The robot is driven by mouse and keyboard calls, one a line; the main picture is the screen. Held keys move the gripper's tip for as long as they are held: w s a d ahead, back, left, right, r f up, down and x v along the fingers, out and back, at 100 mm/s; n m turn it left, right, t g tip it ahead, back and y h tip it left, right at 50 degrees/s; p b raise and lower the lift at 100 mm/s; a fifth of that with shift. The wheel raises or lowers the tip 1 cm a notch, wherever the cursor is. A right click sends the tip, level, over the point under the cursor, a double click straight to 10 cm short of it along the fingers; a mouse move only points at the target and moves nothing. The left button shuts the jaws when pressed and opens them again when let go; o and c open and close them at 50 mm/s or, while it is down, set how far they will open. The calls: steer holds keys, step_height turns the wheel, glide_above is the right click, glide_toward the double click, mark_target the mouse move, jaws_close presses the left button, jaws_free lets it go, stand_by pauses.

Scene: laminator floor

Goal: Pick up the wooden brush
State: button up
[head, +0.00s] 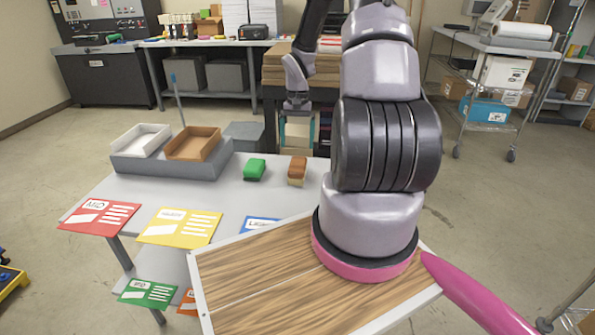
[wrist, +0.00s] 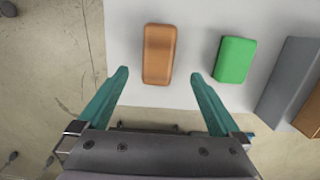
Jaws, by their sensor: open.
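The wooden brush (head: 297,170) is a small brown block lying on the grey table near its back right edge. In the wrist view the brush (wrist: 159,54) is orange-brown and lies lengthwise just ahead of the fingertips, lined up with the gap between them. My gripper (head: 297,143) is open and empty, with teal fingers pointing down above and behind the brush in the head view. In the wrist view my gripper (wrist: 158,77) has its fingers spread wider than the brush, not touching it.
A green block (head: 254,170) lies beside the brush; it also shows in the wrist view (wrist: 235,59). A grey stand (head: 140,166) holds a white tray (head: 140,139) and a brown tray (head: 193,143). Coloured cards, including a yellow one (head: 181,227), line the table's front.

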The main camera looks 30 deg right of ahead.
mark_target(298, 163)
steer(key=f, duration=0.5)
steer(key=s+f, duration=0.1)
steer(key=f, duration=0.2)
steer(key=shift+a+f, duration=0.2)
steer(key=shift+f, duration=0.15)
jaws_close()
step_height(298, 163, up, 10)
steer(key=shift+s+r, duration=0.1)
